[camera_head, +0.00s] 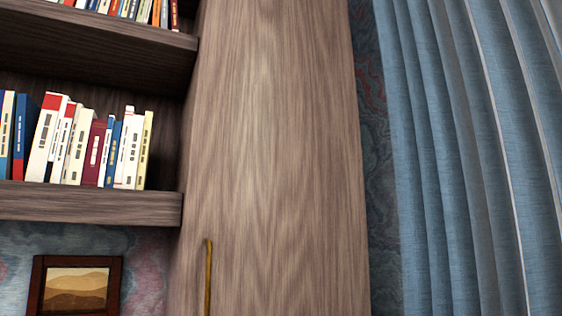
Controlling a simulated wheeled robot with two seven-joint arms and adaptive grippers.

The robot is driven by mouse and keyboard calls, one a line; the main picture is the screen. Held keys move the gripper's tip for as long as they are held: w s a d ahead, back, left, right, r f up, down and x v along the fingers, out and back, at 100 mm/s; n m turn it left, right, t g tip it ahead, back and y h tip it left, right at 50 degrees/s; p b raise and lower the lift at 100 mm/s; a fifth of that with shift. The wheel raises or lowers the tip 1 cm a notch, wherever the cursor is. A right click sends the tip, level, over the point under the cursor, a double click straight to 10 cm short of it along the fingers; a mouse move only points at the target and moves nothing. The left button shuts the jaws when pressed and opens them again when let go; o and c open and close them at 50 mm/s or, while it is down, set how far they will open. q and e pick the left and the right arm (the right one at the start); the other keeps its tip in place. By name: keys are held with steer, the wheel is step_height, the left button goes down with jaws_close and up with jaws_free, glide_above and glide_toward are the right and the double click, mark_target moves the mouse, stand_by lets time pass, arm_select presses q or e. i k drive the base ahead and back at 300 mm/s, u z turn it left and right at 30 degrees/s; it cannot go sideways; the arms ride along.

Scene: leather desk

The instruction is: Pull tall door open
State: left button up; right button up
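A tall brown wood-grain door (285,150) fills the middle of the head view, running from the top edge to the bottom edge. It looks shut; no gap shows along its edges. A thin brass-coloured upright handle (208,280) sits near the door's lower left edge, and its lower end is cut off by the bottom of the view. Neither of my grippers is in view, and nothing is seen touching the handle or the door.
Wooden shelves (90,204) with several upright books (97,150) stand at the left. A framed picture (75,288) hangs below them on patterned wallpaper. Blue curtains (470,160) hang at the right, with a strip of wallpaper between them and the door.

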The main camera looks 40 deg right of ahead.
mark_target(275, 224)
steer(key=k, duration=0.5)
steer(key=z, duration=0.75)
steer(key=i, duration=0.35)
steer(key=z, duration=0.25)
